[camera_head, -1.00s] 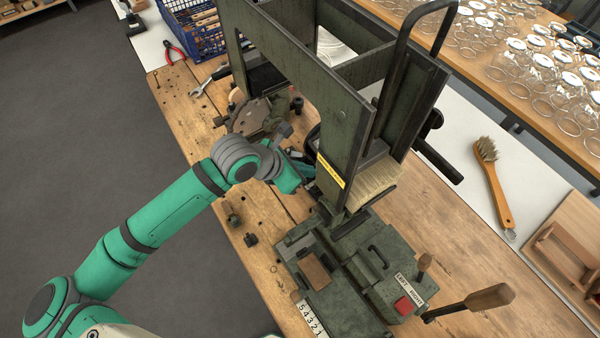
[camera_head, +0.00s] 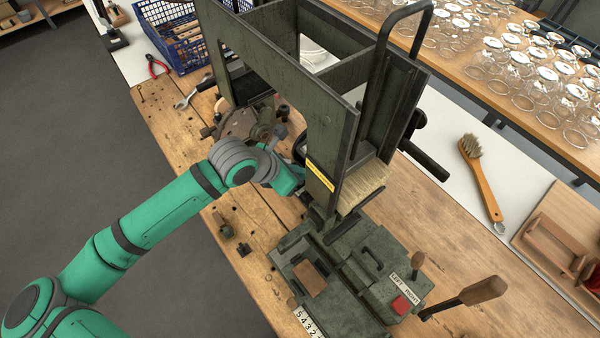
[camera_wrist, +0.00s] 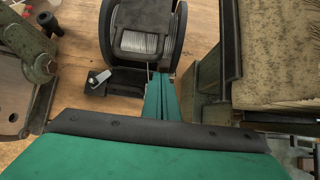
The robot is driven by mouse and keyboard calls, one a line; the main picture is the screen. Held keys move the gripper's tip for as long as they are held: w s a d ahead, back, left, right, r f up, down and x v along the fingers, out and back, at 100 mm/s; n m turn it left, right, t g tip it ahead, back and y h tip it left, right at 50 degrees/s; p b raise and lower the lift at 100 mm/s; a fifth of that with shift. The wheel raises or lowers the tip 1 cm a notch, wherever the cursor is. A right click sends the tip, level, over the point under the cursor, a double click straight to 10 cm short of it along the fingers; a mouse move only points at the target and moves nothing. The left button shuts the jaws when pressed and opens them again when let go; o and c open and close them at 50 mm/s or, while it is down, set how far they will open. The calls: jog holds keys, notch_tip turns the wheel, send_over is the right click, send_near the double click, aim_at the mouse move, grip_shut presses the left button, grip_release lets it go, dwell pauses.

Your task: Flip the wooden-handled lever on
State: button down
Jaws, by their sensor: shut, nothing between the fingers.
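The lever with a large wooden handle (camera_head: 484,291) sticks out to the right from the front right of the green machine (camera_head: 345,275), on a dark metal shaft. A smaller wooden-tipped stick (camera_head: 417,260) stands beside the LEFT RIGHT label and a red button. My gripper (camera_head: 298,181) is at the left of the machine's tall frame, well away from the large lever; its tips are partly hidden in the head view. In the wrist view, my gripper's green fingers (camera_wrist: 166,92) are together and empty, pointing toward a wire spool (camera_wrist: 145,38). The lever is not in the wrist view.
The tall dark frame (camera_head: 290,95) stands between my gripper and the machine's right side. A bristle bundle (camera_head: 362,186) is under it. A brush (camera_head: 480,182) lies at the right. Bare bench (camera_head: 440,225) lies behind the large lever.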

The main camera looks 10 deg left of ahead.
jog(key=s+a+r, duration=0.1)
jog(key=r, duration=0.4)
jog(key=s+a+r, duration=0.1)
jog(key=s+r, duration=0.1)
jog(key=r, duration=0.3)
jog(key=shift+s+a+r, duration=0.25)
jog(key=shift+a+r, duration=0.1)
jog(key=shift+r, duration=0.05)
